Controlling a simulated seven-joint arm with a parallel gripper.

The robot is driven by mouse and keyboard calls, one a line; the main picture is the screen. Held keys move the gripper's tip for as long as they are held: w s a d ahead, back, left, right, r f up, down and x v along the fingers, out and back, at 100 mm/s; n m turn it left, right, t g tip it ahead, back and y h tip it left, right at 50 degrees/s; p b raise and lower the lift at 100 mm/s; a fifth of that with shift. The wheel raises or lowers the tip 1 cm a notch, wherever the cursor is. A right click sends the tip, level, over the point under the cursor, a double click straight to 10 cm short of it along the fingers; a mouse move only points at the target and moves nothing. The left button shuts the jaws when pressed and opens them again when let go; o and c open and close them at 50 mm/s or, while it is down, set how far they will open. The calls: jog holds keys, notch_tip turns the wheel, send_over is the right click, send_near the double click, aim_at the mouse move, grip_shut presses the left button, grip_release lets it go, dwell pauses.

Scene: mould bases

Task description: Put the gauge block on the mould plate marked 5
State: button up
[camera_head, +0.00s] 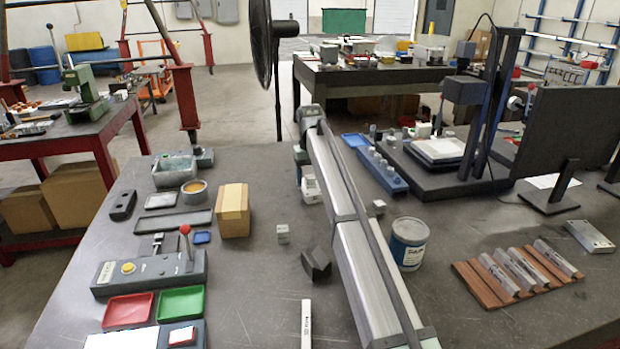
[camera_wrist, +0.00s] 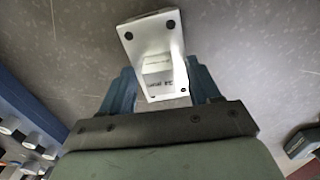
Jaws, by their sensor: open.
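My gripper (camera_wrist: 160,82) is open, with one blue-grey finger on each side in the wrist view. A white plate (camera_wrist: 148,28) with dark round holes lies below the fingers, its near part showing between them. A paler block-like shape (camera_wrist: 157,66) shows on it, with small dark marks too small to read; I cannot tell whether it is the gauge block. In the head view a white piece (camera_head: 310,188) stands just below my gripper (camera_head: 301,164), partly hidden by my arm. Small pale blocks stand on the bench, one left of my arm (camera_head: 283,234) and one right (camera_head: 379,207). No 5 is readable.
A paint tin (camera_head: 409,243), a wooden rack (camera_head: 520,278) and a monitor (camera_head: 575,135) stand to the right. A dark angled block (camera_head: 316,264) sits near my arm.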

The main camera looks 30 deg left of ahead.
aim_at(310, 177)
notch_tip(310, 177, up, 12)
jog(key=shift+r, duration=0.15)
dwell(0.5)
